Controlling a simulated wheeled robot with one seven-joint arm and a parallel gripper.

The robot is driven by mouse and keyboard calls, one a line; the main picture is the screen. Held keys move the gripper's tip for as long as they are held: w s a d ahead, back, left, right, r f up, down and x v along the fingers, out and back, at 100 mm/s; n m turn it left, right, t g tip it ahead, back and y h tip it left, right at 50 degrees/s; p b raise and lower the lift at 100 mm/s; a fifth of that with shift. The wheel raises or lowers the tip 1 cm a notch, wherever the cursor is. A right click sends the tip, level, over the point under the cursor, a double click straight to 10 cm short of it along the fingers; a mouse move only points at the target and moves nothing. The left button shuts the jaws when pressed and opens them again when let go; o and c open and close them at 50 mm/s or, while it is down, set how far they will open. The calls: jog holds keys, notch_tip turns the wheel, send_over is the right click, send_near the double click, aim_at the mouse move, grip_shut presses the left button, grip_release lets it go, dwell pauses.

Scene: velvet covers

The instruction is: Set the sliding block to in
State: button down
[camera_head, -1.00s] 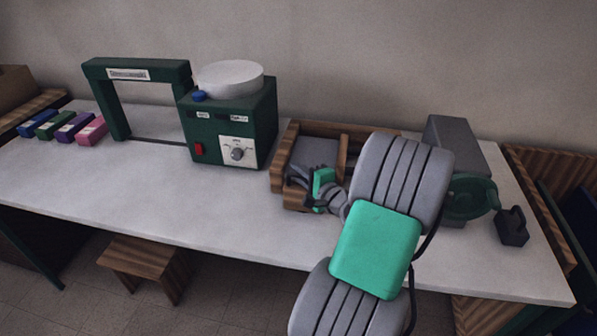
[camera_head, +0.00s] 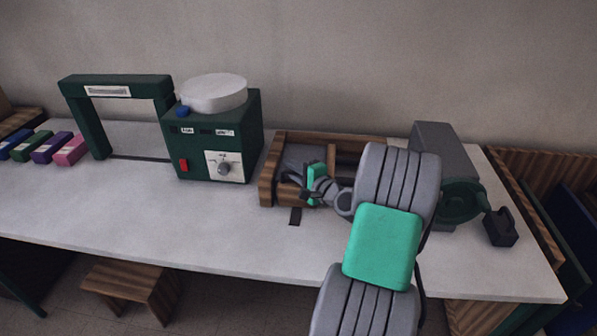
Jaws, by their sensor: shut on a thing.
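The sliding block (camera_head: 302,154), a grey-topped piece, sits in the left part of a low wooden frame (camera_head: 267,184) on the white table. My gripper (camera_head: 308,196) is at the front of the frame, shut on the sliding block. The fingertips are small and dark, so the exact grip is hard to see. My gripper and arm hide part of the block's front and the frame's right side.
A grey and green machine with a crank (camera_head: 445,170) stands close on the right. A green arch (camera_head: 115,88) and several coloured blocks (camera_head: 50,147) are farther left. The front table is clear.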

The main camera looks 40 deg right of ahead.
jog(key=c, duration=1.7)
grip_release()
jog(key=s, duration=0.5)
jog(key=s+r, duration=0.1)
jog(key=s, duration=0.1)
jog(key=shift+s+d+b, duration=0.2)
jog(key=shift+s+b, duration=0.15)
jog(key=shift+a+r, duration=0.1)
